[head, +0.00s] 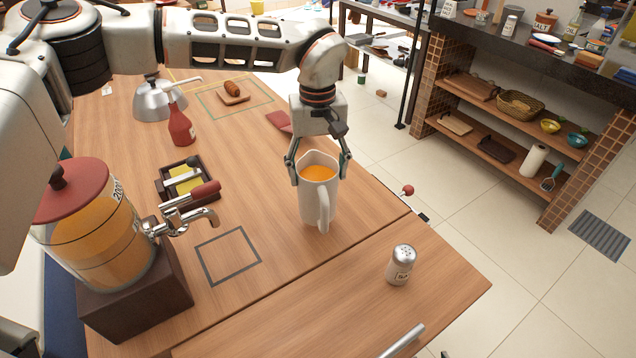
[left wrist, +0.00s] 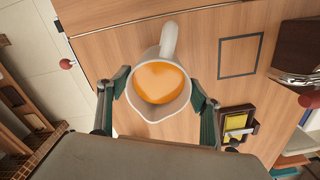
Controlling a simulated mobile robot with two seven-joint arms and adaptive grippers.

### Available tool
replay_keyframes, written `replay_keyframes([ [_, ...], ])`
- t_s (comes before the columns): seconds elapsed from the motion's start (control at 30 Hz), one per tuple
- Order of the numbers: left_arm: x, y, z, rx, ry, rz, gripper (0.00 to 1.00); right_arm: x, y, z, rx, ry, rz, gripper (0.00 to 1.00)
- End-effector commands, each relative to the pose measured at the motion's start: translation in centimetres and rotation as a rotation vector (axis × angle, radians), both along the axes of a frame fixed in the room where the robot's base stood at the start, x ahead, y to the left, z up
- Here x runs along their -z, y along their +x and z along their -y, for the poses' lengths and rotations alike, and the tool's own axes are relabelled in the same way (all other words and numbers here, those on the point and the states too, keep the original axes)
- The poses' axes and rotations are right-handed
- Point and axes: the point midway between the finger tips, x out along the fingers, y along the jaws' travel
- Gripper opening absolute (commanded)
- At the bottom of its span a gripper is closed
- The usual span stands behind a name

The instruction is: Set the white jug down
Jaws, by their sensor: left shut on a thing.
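The white jug (head: 314,205) holds orange liquid and is upright. My left gripper (head: 318,170) is shut on the jug's upper body, one finger on each side. The jug's handle points toward the front. In the left wrist view, my left gripper (left wrist: 160,100) has its fingers on both sides of the jug (left wrist: 171,45), which I see from above. I cannot tell whether the jug's base touches the wooden table (head: 300,290). A dark square outline (head: 228,256) on the table lies to the left of the jug and is empty. My right gripper is not in view.
A drink dispenser (head: 103,235) with a metal tap (head: 180,222) stands at the left. A butter dish (head: 187,182), a red bottle (head: 180,125) and a kettle (head: 158,100) stand behind. A salt shaker (head: 399,265) stands front right. The table between jug and outline is clear.

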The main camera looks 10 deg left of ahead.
Motion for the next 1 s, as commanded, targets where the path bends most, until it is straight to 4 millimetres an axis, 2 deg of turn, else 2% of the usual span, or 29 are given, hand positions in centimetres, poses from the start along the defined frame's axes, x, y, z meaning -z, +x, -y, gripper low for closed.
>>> replay_keyframes([
  [0.2,2.8,-0.1,0.1,0.0,-0.001,-0.002,0.09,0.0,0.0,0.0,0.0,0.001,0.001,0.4],
  [0.3,3.6,0.0,0.1,0.0,-0.001,0.0,0.08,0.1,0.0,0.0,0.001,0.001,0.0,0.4],
  [0.7,4.0,0.0,0.0,0.0,-0.001,0.0,0.08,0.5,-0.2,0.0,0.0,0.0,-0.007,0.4],
  [0.73,4.1,-0.1,0.0,0.0,0.001,-0.001,0.72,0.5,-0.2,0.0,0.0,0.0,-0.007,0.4],
  [0.77,4.1,-0.1,0.0,0.0,0.001,-0.001,0.8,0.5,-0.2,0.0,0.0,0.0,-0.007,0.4],
  [0.8,4.1,-0.1,0.0,0.0,0.001,-0.001,0.81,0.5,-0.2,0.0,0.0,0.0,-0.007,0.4],
  [1.0,4.1,-0.1,0.0,0.0,0.001,-0.001,0.81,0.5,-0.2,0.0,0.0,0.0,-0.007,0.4],
])
